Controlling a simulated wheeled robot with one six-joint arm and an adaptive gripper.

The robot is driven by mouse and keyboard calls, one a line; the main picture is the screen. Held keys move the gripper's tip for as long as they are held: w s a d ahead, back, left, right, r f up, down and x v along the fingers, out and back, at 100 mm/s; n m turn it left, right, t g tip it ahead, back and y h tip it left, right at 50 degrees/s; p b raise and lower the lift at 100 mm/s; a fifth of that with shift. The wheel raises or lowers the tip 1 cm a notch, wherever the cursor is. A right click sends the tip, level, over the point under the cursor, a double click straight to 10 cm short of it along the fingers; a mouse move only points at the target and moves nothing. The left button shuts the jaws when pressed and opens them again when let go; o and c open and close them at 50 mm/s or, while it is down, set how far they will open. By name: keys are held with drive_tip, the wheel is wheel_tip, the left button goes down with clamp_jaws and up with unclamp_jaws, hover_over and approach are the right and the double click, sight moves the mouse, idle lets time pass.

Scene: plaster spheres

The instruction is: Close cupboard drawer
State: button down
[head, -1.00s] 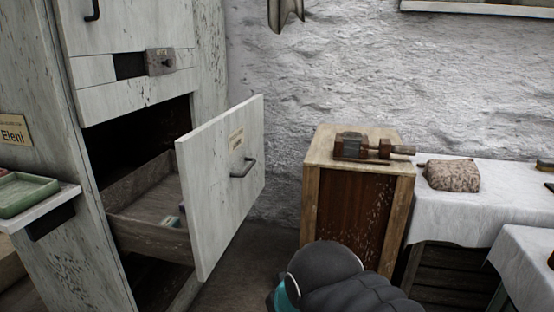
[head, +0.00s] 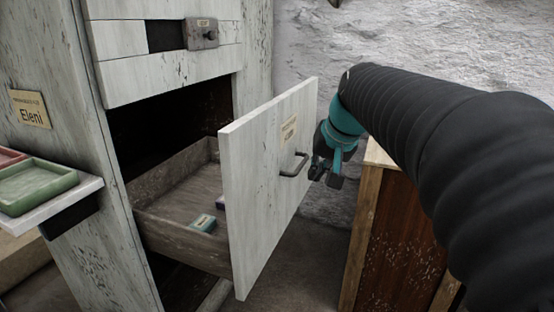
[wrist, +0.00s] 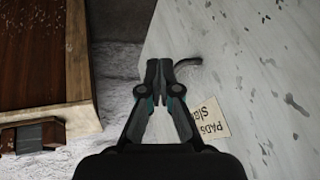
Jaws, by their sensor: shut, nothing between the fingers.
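The cupboard (head: 258,50) is whitewashed wood and stands at the left of the head view. Its large drawer (head: 180,240) is pulled well out, with a small box (head: 203,223) inside. The drawer front (head: 262,190) carries a dark curved handle (head: 294,166) and a paper label. My gripper (head: 325,176) is shut and empty, just right of the handle in front of the drawer front. In the wrist view my gripper (wrist: 160,68) points at the drawer front (wrist: 245,60), with the handle (wrist: 188,63) beside the fingertips. I cannot tell whether they touch.
A wooden cabinet (head: 392,240) stands to the right, under my arm; it shows at left in the wrist view (wrist: 40,50). A green tray (head: 38,187) sits on a ledge (head: 75,205) at the left. A rough white wall (head: 420,40) is behind.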

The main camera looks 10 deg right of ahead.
drive_tip(key=w+d+r+m+t+y+b, duration=0.1)
drive_tip(key=w+d+m+b, duration=0.1)
drive_tip(key=w+d, duration=1)
drive_tip(key=w+a+f+b, duration=0.1)
drive_tip(key=w+a+f, duration=0.4)
drive_tip(key=w+f, duration=0.2)
drive_tip(key=shift+w+a+f, duration=0.25)
drive_tip(key=shift+w+a, duration=0.1)
drive_tip(key=shift+w, duration=0.8)
drive_tip(key=shift+a, duration=0.1)
